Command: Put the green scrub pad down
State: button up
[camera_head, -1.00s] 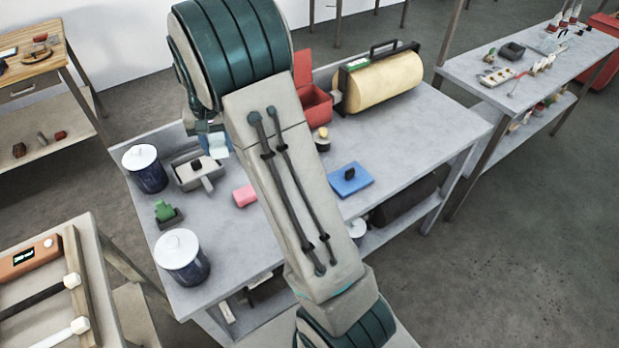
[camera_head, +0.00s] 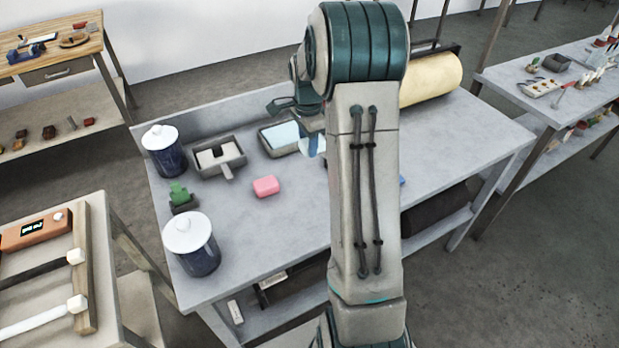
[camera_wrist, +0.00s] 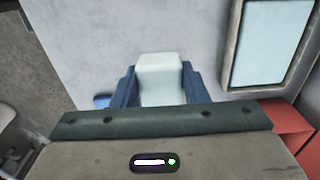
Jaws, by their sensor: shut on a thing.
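My gripper (camera_wrist: 160,82) is shut on a pale, whitish-blue block (camera_wrist: 161,72), held between its two blue fingers. It does not look green. In the head view my gripper (camera_head: 312,145) hangs over the grey table (camera_head: 305,215), just right of a shallow grey tray with a pale blue inside (camera_head: 283,136). The pale block (camera_head: 311,147) shows only in part there, and its gap to the tabletop cannot be told. A green object (camera_head: 178,194) sits in a small dark holder at the table's left, apart from my gripper.
Two white-lidded blue canisters (camera_head: 165,150) (camera_head: 191,243), a grey box (camera_head: 217,156) and a pink block (camera_head: 265,186) stand on the left half. A yellow roll (camera_head: 430,78) is at the back. A red bin (camera_wrist: 290,128) shows in the wrist view. The right end is clear.

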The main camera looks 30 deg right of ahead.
aim_at(308, 177)
jog(key=shift+f+p, duration=0.55)
jog(key=shift+f, duration=4.25)
jog(key=shift+f+b, duration=0.3)
jog(key=o, duration=0.9)
jog(key=shift+r, duration=0.1)
jog(key=shift+p, duration=0.35)
